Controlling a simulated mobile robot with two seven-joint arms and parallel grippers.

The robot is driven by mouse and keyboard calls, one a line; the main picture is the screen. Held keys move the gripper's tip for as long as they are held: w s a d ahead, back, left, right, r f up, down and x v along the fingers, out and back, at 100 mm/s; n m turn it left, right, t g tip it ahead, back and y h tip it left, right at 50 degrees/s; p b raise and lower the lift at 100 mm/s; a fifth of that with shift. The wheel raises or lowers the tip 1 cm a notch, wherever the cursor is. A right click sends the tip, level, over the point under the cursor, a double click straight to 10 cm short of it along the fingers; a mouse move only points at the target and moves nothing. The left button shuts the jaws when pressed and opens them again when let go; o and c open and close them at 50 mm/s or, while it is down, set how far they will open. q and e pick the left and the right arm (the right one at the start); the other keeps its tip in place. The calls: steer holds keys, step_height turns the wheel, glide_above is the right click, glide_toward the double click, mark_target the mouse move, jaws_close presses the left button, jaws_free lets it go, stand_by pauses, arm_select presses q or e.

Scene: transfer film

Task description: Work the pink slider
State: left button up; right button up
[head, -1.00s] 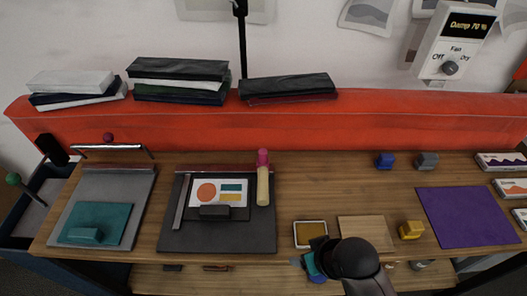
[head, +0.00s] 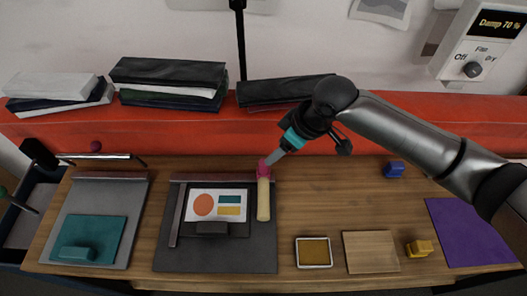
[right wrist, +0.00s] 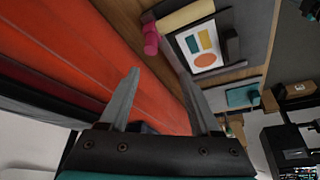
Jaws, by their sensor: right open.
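The pink slider (head: 264,170) sits at the top end of a cream roller-like bar (head: 263,199), on the right side of the dark grey press board (head: 225,257). My right gripper (head: 270,161) comes in from the upper right, its fingertips close to the pink slider; in the head view they overlap it, and I cannot tell whether they touch. In the right wrist view my right gripper (right wrist: 159,76) is open and empty between its fingers, and the pink slider (right wrist: 151,40) is beyond the fingertips. My left gripper is out of view.
A printed card (head: 230,204) lies on the board. A grey board with a teal pad (head: 97,233) is at left. A red ledge (head: 180,132) with stacked books runs along the back. A yellow tray (head: 314,251), wooden tile (head: 371,250) and purple mat (head: 468,230) are at right.

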steer(key=w+d, duration=0.1)
steer(key=b, duration=0.1)
glide_above(264, 189)
steer(key=w, duration=0.5)
steer(key=f, duration=1.1)
steer(key=shift+d+f, duration=0.15)
steer(key=shift+d, duration=0.1)
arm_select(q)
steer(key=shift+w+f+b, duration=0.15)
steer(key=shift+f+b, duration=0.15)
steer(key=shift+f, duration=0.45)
arm_select(e)
steer(key=shift+x, duration=0.95)
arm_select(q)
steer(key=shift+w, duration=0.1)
arm_select(e)
jaws_close()
